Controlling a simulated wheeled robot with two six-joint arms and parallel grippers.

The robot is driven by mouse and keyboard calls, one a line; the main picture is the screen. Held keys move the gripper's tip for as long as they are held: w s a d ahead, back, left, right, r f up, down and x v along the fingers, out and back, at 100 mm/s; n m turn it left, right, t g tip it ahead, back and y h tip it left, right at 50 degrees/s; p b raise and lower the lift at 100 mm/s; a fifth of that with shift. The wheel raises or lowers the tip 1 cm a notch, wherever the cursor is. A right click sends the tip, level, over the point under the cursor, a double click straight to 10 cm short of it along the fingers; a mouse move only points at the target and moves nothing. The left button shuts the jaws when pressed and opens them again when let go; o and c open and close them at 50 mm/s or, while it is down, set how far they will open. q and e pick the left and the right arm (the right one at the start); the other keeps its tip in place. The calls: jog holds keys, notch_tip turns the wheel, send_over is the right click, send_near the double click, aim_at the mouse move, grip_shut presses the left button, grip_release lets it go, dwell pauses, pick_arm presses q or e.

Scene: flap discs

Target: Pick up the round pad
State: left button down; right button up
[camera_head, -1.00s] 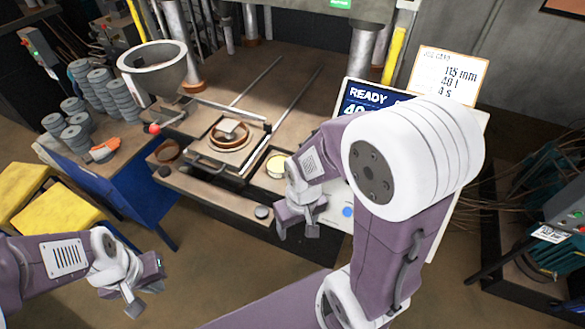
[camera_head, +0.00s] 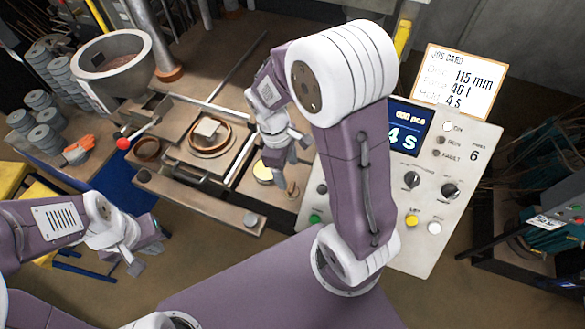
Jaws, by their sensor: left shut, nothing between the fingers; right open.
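A pale yellow round piece (camera_head: 263,171), which looks like the round pad, lies on the press bench at the front, right of the mould. My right gripper (camera_head: 291,150) is open above the bench, up and right of the pale piece. The frame does not show whether it touches anything. My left gripper (camera_head: 148,258) is shut and empty, low on the left, away from the bench.
A ring mould (camera_head: 211,135) with a light square block sits mid-bench. A brown ring (camera_head: 147,148) and red-knobbed lever (camera_head: 123,143) are left of it. A grey bowl (camera_head: 112,56) stands behind. The control panel (camera_head: 440,190) is on the right, partly behind my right arm.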

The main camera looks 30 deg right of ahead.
aim_at(291, 186)
jog(key=s+f, duration=0.2)
jog(key=shift+s+a+f+p, duration=0.1)
jog(key=shift+a+f+p, duration=0.2)
jog(key=shift+p, duration=0.1)
jog(key=shift+w+d+f, duration=0.15)
jog(key=shift+w+f, duration=0.1)
jog(key=shift+w+d+f+p, duration=0.2)
jog(key=shift+f, duration=0.3)
jog(key=shift+w+d+f+p, duration=0.2)
jog(key=shift+f, duration=0.3)
notch_tip(291, 186, down, 3)
jog(key=shift+s+d+r, duration=0.1)
jog(key=shift+s, duration=0.05)
jog(key=shift+s+f, duration=0.2)
jog(key=shift+f, duration=0.05)
jog(key=shift+w, duration=0.15)
jog(key=c, duration=1.4)
pick_arm(q)
jog(key=shift+s+a+r, duration=0.1)
jog(key=shift+s+r, duration=0.15)
jog(key=shift+r, duration=0.3)
jog(key=shift+s+a+r, duration=0.1)
jog(key=shift+s+r, duration=0.1)
jog(key=shift+r, duration=0.3)
